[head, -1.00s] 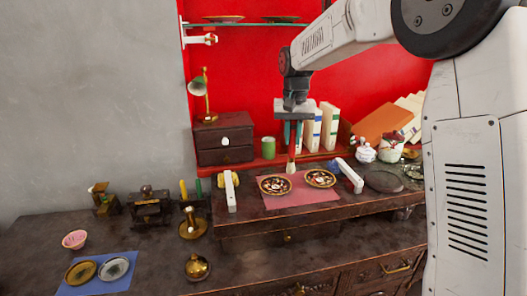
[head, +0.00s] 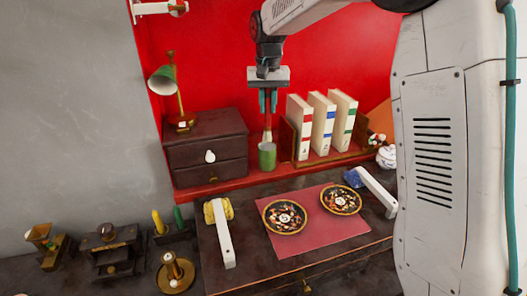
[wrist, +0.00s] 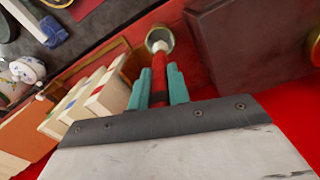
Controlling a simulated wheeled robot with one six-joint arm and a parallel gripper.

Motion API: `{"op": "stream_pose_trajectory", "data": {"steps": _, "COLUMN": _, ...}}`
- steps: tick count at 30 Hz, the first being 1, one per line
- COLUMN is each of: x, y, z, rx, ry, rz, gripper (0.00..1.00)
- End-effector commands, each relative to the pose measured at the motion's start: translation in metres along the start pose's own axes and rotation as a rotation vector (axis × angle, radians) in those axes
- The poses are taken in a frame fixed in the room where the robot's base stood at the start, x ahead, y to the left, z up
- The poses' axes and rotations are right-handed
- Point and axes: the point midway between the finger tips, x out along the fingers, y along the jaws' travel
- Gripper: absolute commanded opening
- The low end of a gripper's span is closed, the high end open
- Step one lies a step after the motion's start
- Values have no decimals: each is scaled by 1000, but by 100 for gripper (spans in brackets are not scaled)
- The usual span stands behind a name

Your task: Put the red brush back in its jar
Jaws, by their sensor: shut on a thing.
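My gripper (head: 268,101) points down with its teal fingers shut on the red brush (head: 267,122). The brush hangs upright, bristles down, directly over the green jar (head: 267,158) in the head view. The jar stands on the red back ledge between the dark drawer box and the books. In the wrist view the red brush (wrist: 160,76) runs out between the fingers of my gripper (wrist: 160,84). Its pale end overlaps the mouth of the jar (wrist: 168,33). I cannot tell whether the tip is just above the rim or slightly inside.
A dark drawer box (head: 208,150) stands close left of the jar. Upright books (head: 325,125) in a wooden holder stand close right. In front, two decorated plates (head: 284,217) lie on a red mat (head: 320,232). A green-shaded lamp (head: 163,80) stands on the drawer box.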

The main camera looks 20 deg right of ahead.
Motion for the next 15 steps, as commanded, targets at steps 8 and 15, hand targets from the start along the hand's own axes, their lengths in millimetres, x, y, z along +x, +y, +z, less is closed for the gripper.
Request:
{"op": "stream_pose_trajectory", "data": {"steps": 8, "x": 49, "y": 0, "z": 1, "rx": 0, "ry": -3, "rz": 1, "gripper": 0}}
{"op": "stream_pose_trajectory", "data": {"steps": 15, "x": 70, "y": 1, "z": 0, "rx": 1, "ry": -3, "rz": 1, "gripper": 0}}
